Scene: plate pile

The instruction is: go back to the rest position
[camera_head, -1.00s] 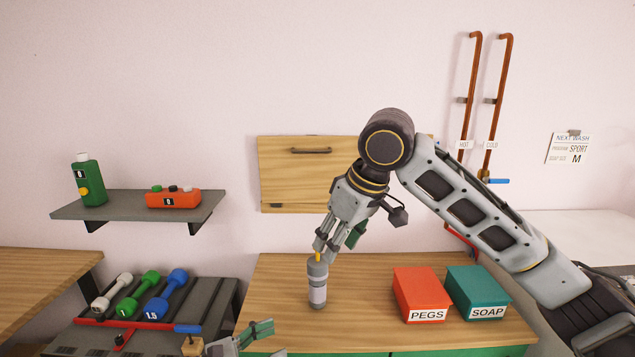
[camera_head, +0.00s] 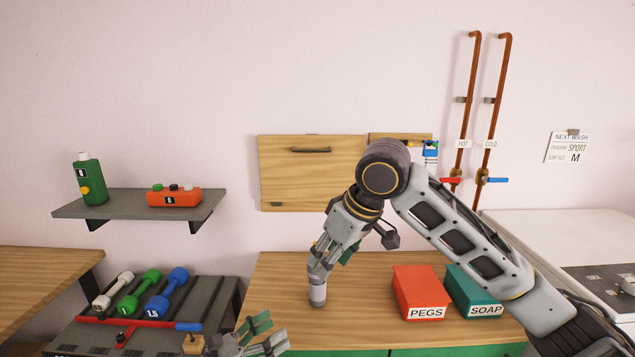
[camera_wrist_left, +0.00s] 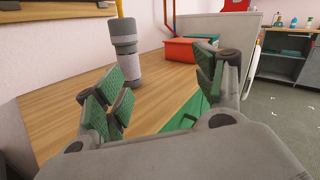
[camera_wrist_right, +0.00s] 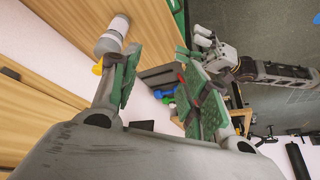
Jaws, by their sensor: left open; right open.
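My right gripper (camera_head: 318,272) is open at the upper part of a grey bottle (camera_head: 318,295) standing upright on the wooden counter (camera_head: 370,325). In the head view its fingers hide the bottle's top. In the right wrist view the bottle (camera_wrist_right: 109,36) shows beyond the left finger, not clearly between the fingers; contact cannot be told. My left gripper (camera_head: 262,335) is open and empty at the bottom of the head view, in front of the counter. The left wrist view shows the bottle (camera_wrist_left: 125,50) beyond its spread fingers.
A red PEGS box (camera_head: 420,292) and a teal SOAP box (camera_head: 473,290) stand right of the bottle, under my right forearm. A rack (camera_head: 205,300) with dumbbells is at left. A shelf (camera_head: 135,206) and a wall cabinet (camera_head: 290,175) are behind.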

